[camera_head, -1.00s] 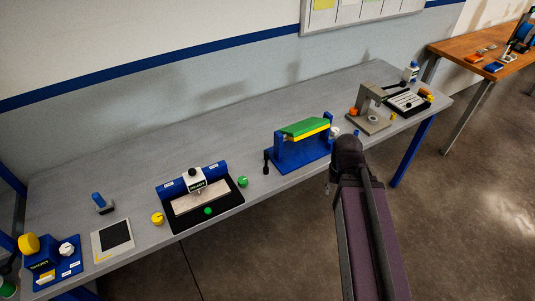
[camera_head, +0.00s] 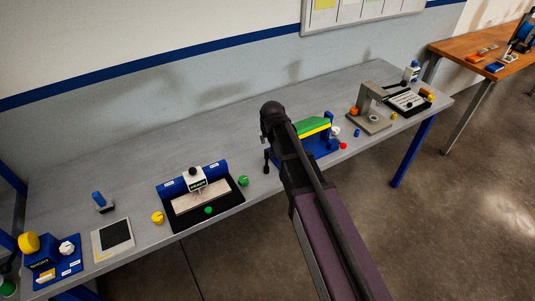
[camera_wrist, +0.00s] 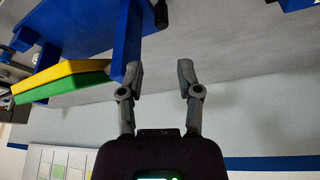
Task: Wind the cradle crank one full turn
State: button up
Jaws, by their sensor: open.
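The blue cradle (camera_head: 328,147) stands on the grey bench, with a green and yellow block (camera_head: 312,126) across its top. My arm hides its left part in the head view. A black crank handle (camera_head: 266,161) shows at the cradle's left end, beside my arm. In the wrist view the blue cradle (camera_wrist: 128,30) and the block (camera_wrist: 70,82) are at the upper left, and a dark handle (camera_wrist: 161,14) shows at the top. My gripper (camera_wrist: 158,70) is open and empty, its left finger close to the blue end post. Contact cannot be told.
A grey stand (camera_head: 370,122) and a tray of parts (camera_head: 408,102) are right of the cradle. A blue fixture (camera_head: 214,166) and a green knob (camera_head: 243,181) are left of it. The bench (camera_head: 150,150) is clear behind, before the wall.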

aim_at(267, 152)
jog(key=shift+w+a+f, duration=0.15)
dwell(0.4)
jog(key=b+x, duration=1.2)
jog(key=x, duration=0.1)
jog(key=shift+f+b, duration=0.2)
jog(key=shift+b, duration=0.2)
dwell(0.3)
grip_shut()
